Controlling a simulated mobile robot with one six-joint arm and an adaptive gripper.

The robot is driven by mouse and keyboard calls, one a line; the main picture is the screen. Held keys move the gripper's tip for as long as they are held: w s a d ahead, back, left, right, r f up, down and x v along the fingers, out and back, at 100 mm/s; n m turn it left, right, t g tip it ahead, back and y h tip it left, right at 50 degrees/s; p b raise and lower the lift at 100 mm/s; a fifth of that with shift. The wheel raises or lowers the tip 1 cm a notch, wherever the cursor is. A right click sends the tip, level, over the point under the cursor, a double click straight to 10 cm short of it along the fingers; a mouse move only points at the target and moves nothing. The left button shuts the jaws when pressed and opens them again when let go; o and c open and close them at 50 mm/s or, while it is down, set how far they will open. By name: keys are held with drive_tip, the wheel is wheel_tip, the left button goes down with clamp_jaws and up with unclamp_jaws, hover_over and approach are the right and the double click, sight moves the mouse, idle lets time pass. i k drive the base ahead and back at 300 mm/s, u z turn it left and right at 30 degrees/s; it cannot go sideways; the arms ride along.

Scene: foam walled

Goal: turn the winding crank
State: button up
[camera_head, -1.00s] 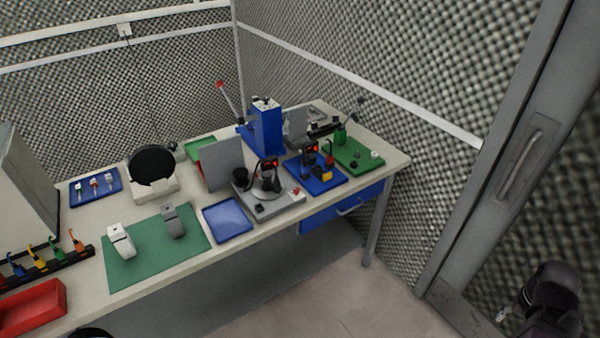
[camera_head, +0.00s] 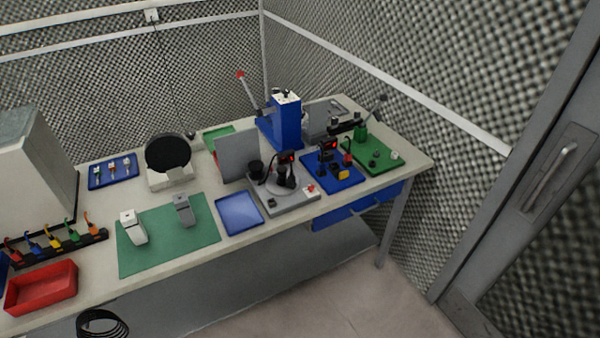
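No part is clearly recognisable as the winding crank at this size. A green board (camera_head: 377,157) at the table's right end carries a green post (camera_head: 361,131) and a dark lever with a black knob (camera_head: 382,98). Beside that, a grey base (camera_head: 290,201) carries a round plate and black parts, with a grey upright panel (camera_head: 238,157) behind. A blue press (camera_head: 286,122) with a red-knobbed lever (camera_head: 243,77) stands behind these. My gripper is not in view.
The long table (camera_head: 190,263) also holds a blue tray (camera_head: 239,213), green mat (camera_head: 165,258), red bin (camera_head: 41,288) and black round disc (camera_head: 169,153). A blue drawer (camera_head: 345,209) hangs beneath. The floor (camera_head: 330,290) in front is clear; a door (camera_head: 535,200) is right.

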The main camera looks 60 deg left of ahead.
sight(276, 184)
drive_tip(key=z, duration=0.15)
drive_tip(key=k, duration=1.2)
drive_tip(key=u, duration=2.3)
drive_tip(key=i, duration=0.45)
drive_tip(key=z, duration=0.4)
